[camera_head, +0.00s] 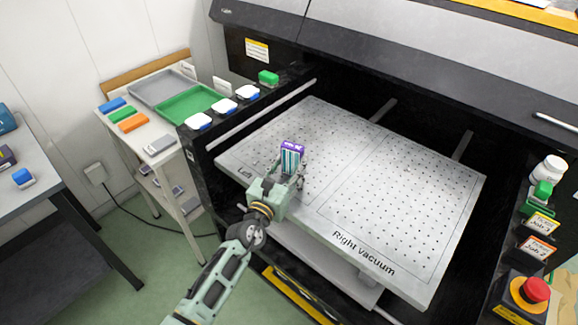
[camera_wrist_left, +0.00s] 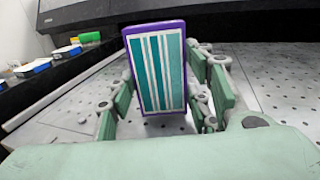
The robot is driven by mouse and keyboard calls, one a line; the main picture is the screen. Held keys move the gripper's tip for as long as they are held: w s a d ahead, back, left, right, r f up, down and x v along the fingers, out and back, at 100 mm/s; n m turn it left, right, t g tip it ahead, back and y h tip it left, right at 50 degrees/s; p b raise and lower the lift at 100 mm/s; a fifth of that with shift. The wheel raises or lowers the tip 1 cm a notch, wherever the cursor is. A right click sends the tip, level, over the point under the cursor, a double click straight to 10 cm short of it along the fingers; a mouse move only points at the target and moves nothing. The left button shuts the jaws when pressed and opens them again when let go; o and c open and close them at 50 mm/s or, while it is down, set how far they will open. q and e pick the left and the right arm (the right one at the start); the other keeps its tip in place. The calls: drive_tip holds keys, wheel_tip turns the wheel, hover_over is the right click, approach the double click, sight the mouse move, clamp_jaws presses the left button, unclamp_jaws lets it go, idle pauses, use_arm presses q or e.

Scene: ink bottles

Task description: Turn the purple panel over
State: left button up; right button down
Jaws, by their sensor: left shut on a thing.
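The purple panel (camera_head: 291,158) stands upright over the left half of the white perforated bed (camera_head: 400,200), its face striped teal and white inside a purple rim. In the left wrist view the panel (camera_wrist_left: 158,70) is between the two fingers, its striped face toward the camera. My left gripper (camera_head: 285,184) is shut on the panel's lower part. Its fingers (camera_wrist_left: 165,110) show on both sides of it in the wrist view. I cannot tell whether its bottom edge touches the bed. My right gripper is not in view.
A side table on the left holds a green tray (camera_head: 187,106), a grey tray (camera_head: 158,88) and small coloured blocks. White-and-blue items (camera_head: 223,105) line the printer's left edge. A red button (camera_head: 536,290) and a white bottle (camera_head: 547,170) are at right. The bed's right half is clear.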

use_arm(q)
drive_tip(key=shift+f, duration=0.3)
drive_tip(key=o, duration=1.2)
drive_tip(key=shift+s, duration=0.1)
drive_tip(key=shift+b+v, duration=0.3)
drive_tip(key=shift+v, duration=9.6)
drive_tip(key=shift+a, duration=0.1)
